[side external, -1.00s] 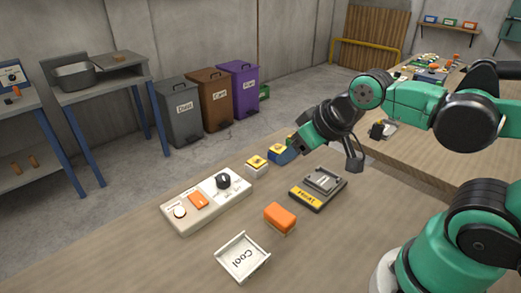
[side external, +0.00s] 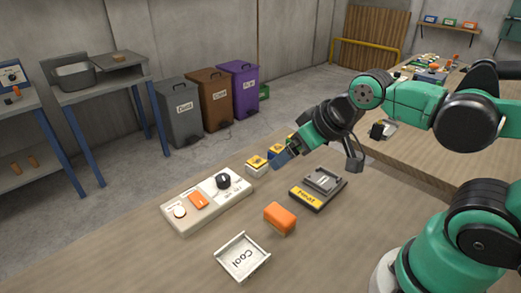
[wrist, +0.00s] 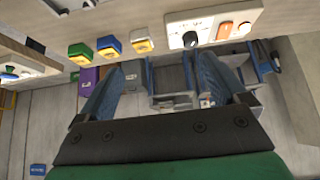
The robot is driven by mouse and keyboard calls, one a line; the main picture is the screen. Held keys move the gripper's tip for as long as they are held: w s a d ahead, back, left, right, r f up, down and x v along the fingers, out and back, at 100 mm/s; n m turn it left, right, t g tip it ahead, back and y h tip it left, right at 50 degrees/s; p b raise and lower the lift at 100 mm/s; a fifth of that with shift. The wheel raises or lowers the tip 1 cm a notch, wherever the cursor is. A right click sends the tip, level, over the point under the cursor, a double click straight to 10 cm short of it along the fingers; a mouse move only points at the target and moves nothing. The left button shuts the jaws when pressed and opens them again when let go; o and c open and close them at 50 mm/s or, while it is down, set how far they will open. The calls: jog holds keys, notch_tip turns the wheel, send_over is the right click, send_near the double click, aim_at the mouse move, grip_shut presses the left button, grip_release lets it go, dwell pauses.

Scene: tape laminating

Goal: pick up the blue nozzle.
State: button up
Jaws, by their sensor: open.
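The only blue piece I can match to the blue nozzle is a small blue block with a yellow top (side external: 275,150). It sits on the table between a white block and a green one, partly hidden by my gripper (side external: 284,156) in the side view. In the wrist view the blue block (wrist: 109,46) is beyond the left finger, apart from it. My gripper (wrist: 160,62) is open, its two bluish fingers spread wide with nothing between them. No clear nozzle shape shows.
A white block (side external: 256,165) and a control panel with a black knob (side external: 207,202) lie left of my gripper. A dark device with a yellow label (side external: 319,188), an orange block (side external: 280,217) and a white "Cool" tray (side external: 242,257) stand nearer.

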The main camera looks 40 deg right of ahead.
jog(key=w+d+g, duration=0.1)
jog(key=w+d, duration=0.2)
jog(key=w, duration=0.1)
jog(key=g, duration=0.2)
send_over(278, 148)
jog(key=s, duration=0.2)
jog(key=shift+n, duration=0.4)
jog(key=f, duration=0.7)
jog(key=shift+s+f, duration=0.2)
jog(key=shift+f, duration=0.15)
jog(key=shift+w+d+f, duration=0.15)
jog(key=shift+w+f, duration=0.05)
jog(key=shift+f, duration=0.35)
jog(key=shift+x, duration=2.4)
jog(key=shift+w, duration=0.1)
grip_shut()
jog(key=shift+r, duration=0.2)
